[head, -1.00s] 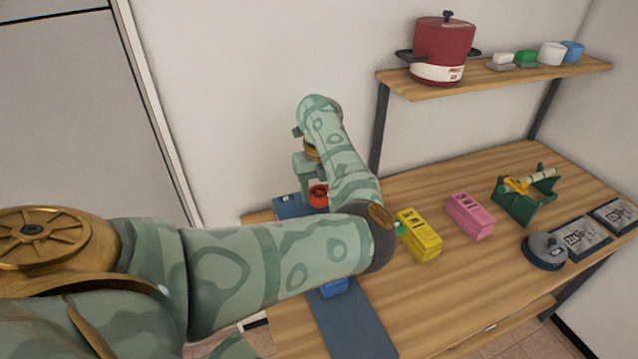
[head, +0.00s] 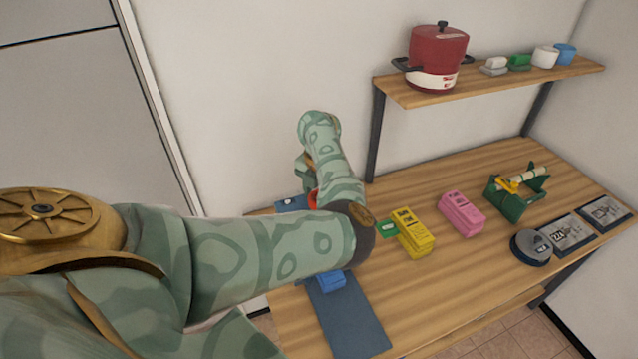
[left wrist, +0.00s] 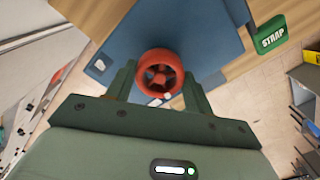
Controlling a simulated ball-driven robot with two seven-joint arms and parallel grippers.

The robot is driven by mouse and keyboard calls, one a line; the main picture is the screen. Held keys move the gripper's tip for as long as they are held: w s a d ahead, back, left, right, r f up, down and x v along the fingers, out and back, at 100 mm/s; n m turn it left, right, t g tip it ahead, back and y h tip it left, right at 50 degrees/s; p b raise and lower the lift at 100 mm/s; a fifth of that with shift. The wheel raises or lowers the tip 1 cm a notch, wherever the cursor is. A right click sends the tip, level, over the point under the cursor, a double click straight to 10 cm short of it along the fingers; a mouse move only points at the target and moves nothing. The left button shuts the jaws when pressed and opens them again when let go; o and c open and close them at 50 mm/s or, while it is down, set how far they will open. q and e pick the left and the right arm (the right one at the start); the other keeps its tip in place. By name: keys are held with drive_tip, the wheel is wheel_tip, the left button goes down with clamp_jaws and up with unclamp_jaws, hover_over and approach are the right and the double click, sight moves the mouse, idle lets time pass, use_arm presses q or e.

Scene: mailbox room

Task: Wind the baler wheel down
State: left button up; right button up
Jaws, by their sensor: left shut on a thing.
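The baler's red spoked wheel (left wrist: 160,74) stands over a blue panel (left wrist: 205,38) in the left wrist view. My left gripper (left wrist: 158,84) is shut on the wheel, with one dark green finger on each side of it. In the head view only a small red piece of the wheel (head: 312,198) shows past my left forearm, and the fingers are hidden there. Blue baler parts show behind the arm (head: 291,204) and below it (head: 332,281). My right gripper is in neither view.
A green STRAP tag (head: 387,229) lies beside a yellow box (head: 415,238). A pink box (head: 462,213), a green stand with a roll (head: 515,200) and a round grey lidded thing (head: 531,248) stand further right. A shelf (head: 430,97) holds a red pot (head: 437,58).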

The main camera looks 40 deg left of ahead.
use_arm(q)
drive_tip(key=m+p, duration=0.3)
drive_tip(key=m, duration=0.1)
drive_tip(key=shift+r+m, duration=0.15)
drive_tip(key=shift+m, duration=0.25)
idle(0.4)
drive_tip(key=o, duration=1)
wheel_tip(320, 180, up, 16)
drive_tip(key=shift+r+p, duration=0.1)
drive_tip(key=shift+p, duration=0.55)
